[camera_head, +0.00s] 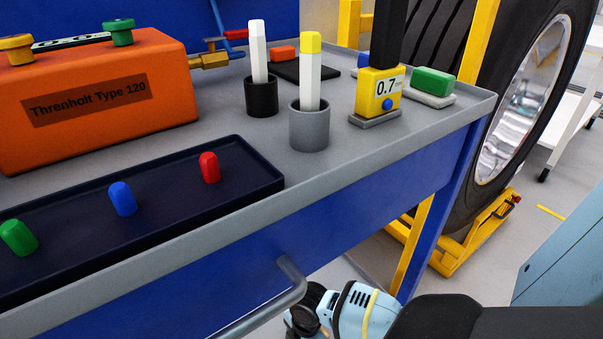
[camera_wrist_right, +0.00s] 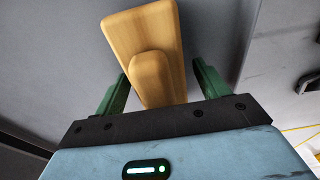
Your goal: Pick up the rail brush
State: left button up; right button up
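A wooden block with a raised rounded wooden grip, which looks like the rail brush (camera_wrist_right: 150,30), shows in the right wrist view. It lies against a plain grey surface, and its bristles are not visible. My right gripper (camera_wrist_right: 160,70) has one green finger on each side of the wooden piece. The fingers are spread, with a clear gap on the right side and a narrower one on the left. In the head view only my light-blue right wrist shows low beside the trolley; its fingers and the brush are hidden there. My left gripper is in neither view.
The grey trolley top (camera_head: 345,165) holds an orange case (camera_head: 100,135), a dark tray (camera_head: 70,225) with coloured pegs, two marker cups and a yellow gauge (camera_head: 378,95). The trolley's handle (camera_head: 290,285) is close to my right wrist. A large wheel (camera_head: 515,90) stands behind.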

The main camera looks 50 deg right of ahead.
jog(key=c, duration=1.1)
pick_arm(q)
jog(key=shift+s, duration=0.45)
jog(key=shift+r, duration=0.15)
pick_arm(e)
jog(key=shift+r, duration=0.15)
